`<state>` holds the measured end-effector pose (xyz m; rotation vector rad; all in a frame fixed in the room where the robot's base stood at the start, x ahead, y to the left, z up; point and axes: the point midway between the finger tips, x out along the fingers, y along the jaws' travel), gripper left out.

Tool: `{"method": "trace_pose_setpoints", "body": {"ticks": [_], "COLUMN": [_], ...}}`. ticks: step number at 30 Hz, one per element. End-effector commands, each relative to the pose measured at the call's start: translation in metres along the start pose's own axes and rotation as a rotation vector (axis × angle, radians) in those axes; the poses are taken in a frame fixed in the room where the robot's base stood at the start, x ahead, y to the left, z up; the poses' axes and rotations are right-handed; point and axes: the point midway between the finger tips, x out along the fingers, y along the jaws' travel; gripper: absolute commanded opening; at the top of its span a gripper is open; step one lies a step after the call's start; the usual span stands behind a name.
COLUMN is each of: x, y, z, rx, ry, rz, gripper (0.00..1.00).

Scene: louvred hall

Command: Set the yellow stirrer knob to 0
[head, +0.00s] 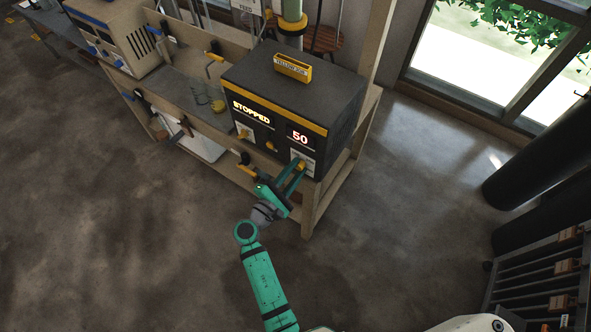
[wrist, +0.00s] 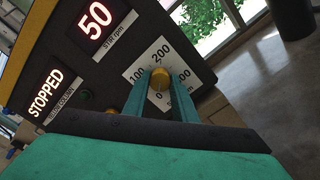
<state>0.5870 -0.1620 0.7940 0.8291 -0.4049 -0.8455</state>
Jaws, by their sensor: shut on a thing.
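The yellow stirrer knob (wrist: 159,79) sits on a white dial plate (wrist: 140,70) marked 0, 100, 200 and further numbers partly hidden by my fingers. My gripper (wrist: 160,88) is shut on the knob, one green finger on each side. In the head view my gripper (head: 297,168) reaches the lower right of the front of the dark box with the yellow stripe (head: 335,90). The red display (wrist: 94,20) above the dial reads 50, labelled STIR rpm. The other display (wrist: 45,94) reads STOPPED. The knob's pointer mark cannot be made out.
A second yellow knob (head: 244,134) and a small yellow part (head: 271,146) are on the same front panel. The box stands on a wooden bench (head: 318,195) with a post at its right. Another instrument (head: 115,35) stands further left. The floor in front is clear.

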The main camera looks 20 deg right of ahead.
Motion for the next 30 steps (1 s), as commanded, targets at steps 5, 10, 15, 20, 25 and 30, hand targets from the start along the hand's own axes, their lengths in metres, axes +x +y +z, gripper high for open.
{"method": "trace_pose_setpoints", "body": {"ticks": [5,10,15,20,25,30], "x": [0.0011,0.0011,0.001,0.001,0.001,0.0006], "y": [0.0006,0.0006,0.0007,0.0008,0.0008,0.0005], "z": [0.0005,0.0005,0.0005,0.0005,0.0006,0.0004], "rx": [-0.072,-0.109,-0.122,-0.123,-0.122,-0.122], "ry": [-0.001,-0.001,-0.001,-0.001,-0.001,-0.001], "rz": [0.001,0.001,0.001,0.001,0.001,0.001], "gripper": [0.02,0.02,0.02,0.02,0.29,0.43]}}
